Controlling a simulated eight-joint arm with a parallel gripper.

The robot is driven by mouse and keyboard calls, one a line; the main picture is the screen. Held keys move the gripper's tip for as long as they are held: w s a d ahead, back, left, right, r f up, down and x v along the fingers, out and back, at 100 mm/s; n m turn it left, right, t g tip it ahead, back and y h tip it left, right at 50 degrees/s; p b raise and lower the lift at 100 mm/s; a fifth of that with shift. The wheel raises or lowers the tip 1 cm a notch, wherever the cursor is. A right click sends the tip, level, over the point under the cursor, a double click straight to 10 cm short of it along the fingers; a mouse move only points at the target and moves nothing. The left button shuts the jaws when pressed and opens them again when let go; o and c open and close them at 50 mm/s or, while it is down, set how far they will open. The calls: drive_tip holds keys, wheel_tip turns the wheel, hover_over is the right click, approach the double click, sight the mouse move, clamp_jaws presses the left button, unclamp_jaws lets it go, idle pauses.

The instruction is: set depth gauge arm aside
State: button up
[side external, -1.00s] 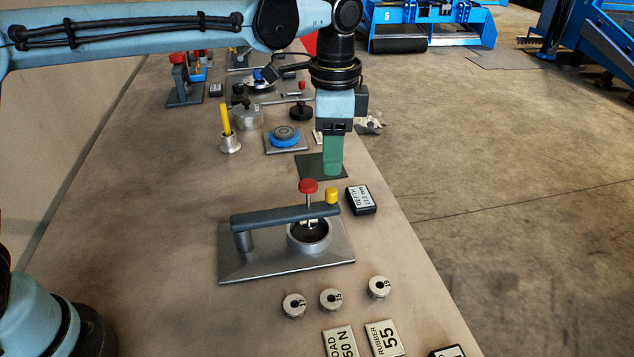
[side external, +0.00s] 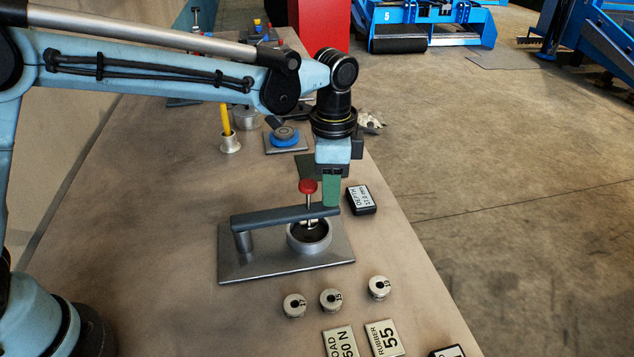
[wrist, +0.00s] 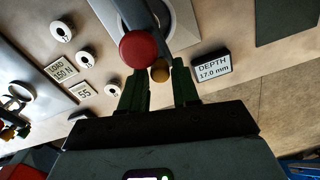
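The depth gauge arm (side external: 280,215) is a dark grey bar on a post, standing on a metal plate (side external: 270,262). It spans over a round metal cup (side external: 309,239). A red-topped plunger (side external: 308,187) goes down through it and also shows in the wrist view (wrist: 138,49). My gripper (side external: 331,202) has green fingers and is at the free right end of the arm. In the wrist view the yellow knob (wrist: 160,73) on that end lies between the open fingertips; contact cannot be told. The fingers hide the knob in the side view.
A depth display reading 17.0 mm (wrist: 212,68) stands close to the right of the gauge arm. Several metal rings (side external: 331,299) and label plates (side external: 383,338) lie in front. A blue disc fixture (side external: 286,138) and yellow-handled tool (side external: 227,125) are behind. Bare table lies left of the plate.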

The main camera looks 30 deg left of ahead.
clamp_jaws()
drive_tip(key=w+a+n, duration=0.5)
drive_tip(key=a+n, duration=0.3)
drive_tip(key=a, duration=0.2)
drive_tip(key=s+a+n, duration=0.4)
drive_tip(key=a+n, duration=0.5)
drive_tip(key=a, duration=0.2)
drive_tip(key=shift+s+a, duration=0.3)
drive_tip(key=shift+a, duration=0.1)
